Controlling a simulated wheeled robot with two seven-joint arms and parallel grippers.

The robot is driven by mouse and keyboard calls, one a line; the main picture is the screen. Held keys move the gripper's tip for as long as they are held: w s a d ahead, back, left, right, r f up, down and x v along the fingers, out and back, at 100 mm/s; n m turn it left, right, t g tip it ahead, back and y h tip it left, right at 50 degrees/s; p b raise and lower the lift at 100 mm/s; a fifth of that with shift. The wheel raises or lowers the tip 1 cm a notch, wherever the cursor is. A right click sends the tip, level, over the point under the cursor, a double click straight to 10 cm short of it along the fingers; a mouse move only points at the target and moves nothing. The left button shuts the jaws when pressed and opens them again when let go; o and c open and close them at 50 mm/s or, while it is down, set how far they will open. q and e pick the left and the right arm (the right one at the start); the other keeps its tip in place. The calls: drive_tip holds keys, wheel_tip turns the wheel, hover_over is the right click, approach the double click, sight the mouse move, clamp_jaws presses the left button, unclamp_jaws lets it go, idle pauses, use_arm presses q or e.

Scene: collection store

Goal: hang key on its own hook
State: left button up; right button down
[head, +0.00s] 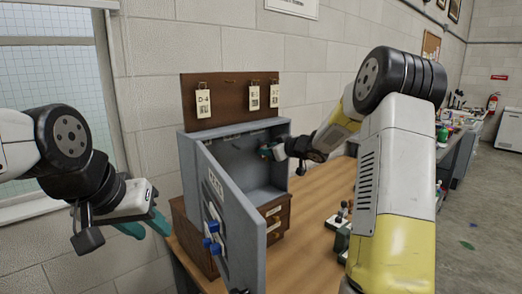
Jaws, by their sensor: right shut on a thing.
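A grey metal key cabinet (188,150) stands with its door (236,215) swung open toward me. My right gripper (266,152) reaches into the cabinet from the right, near the back wall. It is shut on the key, which is too small and too covered to make out. The hooks inside the cabinet are too dark and small to tell apart. My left gripper (146,226) is open and empty, with teal fingers apart, left of the cabinet door.
A brown board (228,92) with several hanging tags, one reading D-4 (203,103), rises behind the cabinet. A wooden drawer unit (278,222) is under the cabinet on the wooden table (318,205). Small items stand on the table's right.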

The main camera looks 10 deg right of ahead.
idle(0.3)
drive_tip(key=c, duration=0.9)
unclamp_jaws()
drive_tip(key=shift+c, duration=0.2)
drive_tip(key=s+d+r+m+h, duration=0.3)
drive_tip(key=s+d+r+h, duration=0.15)
drive_tip(key=s, duration=0.45)
drive_tip(key=s+d+r+m+h, duration=0.25)
drive_tip(key=s+r, duration=0.25)
drive_tip(key=s, duration=0.4)
drive_tip(key=s+a+f+g, duration=0.2)
drive_tip(key=s, duration=0.6)
drive_tip(key=s+a+f+m+g+y, duration=0.1)
drive_tip(key=s+a+f+g, duration=0.1)
drive_tip(key=s, duration=0.7)
drive_tip(key=s+a+f+m+g+y, duration=0.1)
drive_tip(key=s+a+f+g, duration=0.1)
drive_tip(key=s, duration=0.7)
wheel_tip(320, 180, down, 2)
drive_tip(key=shift+s+a+f, duration=0.2)
drive_tip(key=shift+a, duration=0.65)
